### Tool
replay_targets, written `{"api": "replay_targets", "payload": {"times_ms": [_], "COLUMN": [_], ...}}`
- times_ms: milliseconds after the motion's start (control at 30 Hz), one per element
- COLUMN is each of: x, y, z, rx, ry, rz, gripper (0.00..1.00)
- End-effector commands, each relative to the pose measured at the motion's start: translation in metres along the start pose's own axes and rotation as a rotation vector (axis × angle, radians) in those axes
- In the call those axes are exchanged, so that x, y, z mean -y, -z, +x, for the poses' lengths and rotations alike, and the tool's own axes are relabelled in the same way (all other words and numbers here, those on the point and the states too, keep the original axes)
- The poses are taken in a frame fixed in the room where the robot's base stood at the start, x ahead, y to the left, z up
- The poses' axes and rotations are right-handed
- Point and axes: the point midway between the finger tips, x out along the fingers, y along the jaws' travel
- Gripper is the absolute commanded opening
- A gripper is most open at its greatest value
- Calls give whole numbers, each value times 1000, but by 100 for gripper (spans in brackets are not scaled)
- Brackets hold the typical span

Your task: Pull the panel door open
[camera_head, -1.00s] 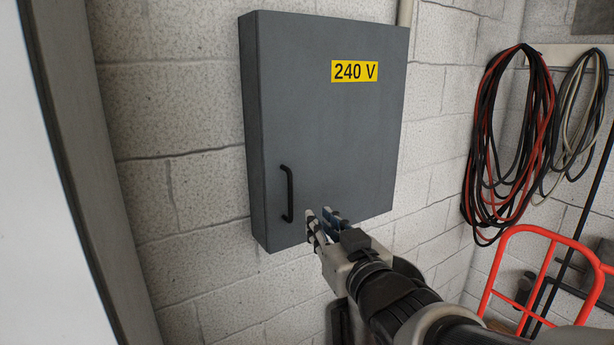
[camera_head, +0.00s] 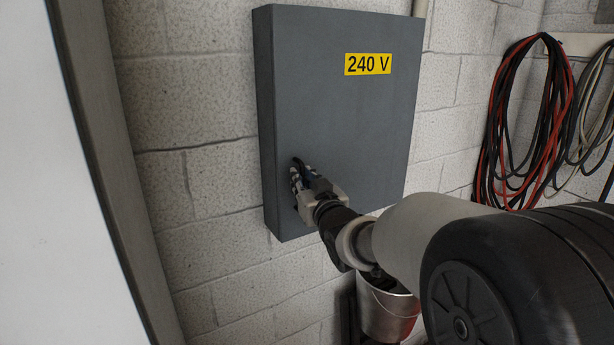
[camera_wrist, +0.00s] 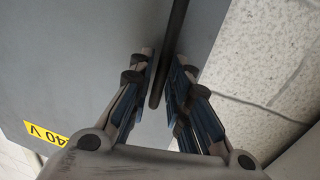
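The panel door (camera_head: 340,115) is dark grey with a yellow "240 V" label, and it looks closed in the head view. Its black bar handle (camera_wrist: 172,40) shows in the wrist view, running down between my fingers. My gripper (camera_head: 300,178) is at the lower left of the door in the head view, where it hides most of the handle. In the wrist view my gripper (camera_wrist: 162,78) is open, with one blue-padded finger on each side of the handle. Narrow gaps seem to show between pads and bar.
A white block wall (camera_head: 200,190) surrounds the panel. A metal bucket (camera_head: 388,310) is below my arm. Red and black cables (camera_head: 520,120) hang at the right. A grey frame edge (camera_head: 105,170) stands at the left, with bare wall between it and the panel.

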Motion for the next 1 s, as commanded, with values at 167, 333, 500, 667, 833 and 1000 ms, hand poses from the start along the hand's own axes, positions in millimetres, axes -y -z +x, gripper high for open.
{"api": "replay_targets", "payload": {"times_ms": [167, 333, 500, 667, 833, 1000], "x": [0, 0, 0, 0, 0, 0], "y": [0, 0, 0, 0, 0, 0], "z": [10, 10, 10, 10, 10, 10], "rx": [1, 0, 0, 0, 0, 0], "ry": [0, 0, 0, 0, 0, 0], "rz": [0, 0, 0, 0, 0, 0], "gripper": [17, 17, 11, 1, 0, 0]}}
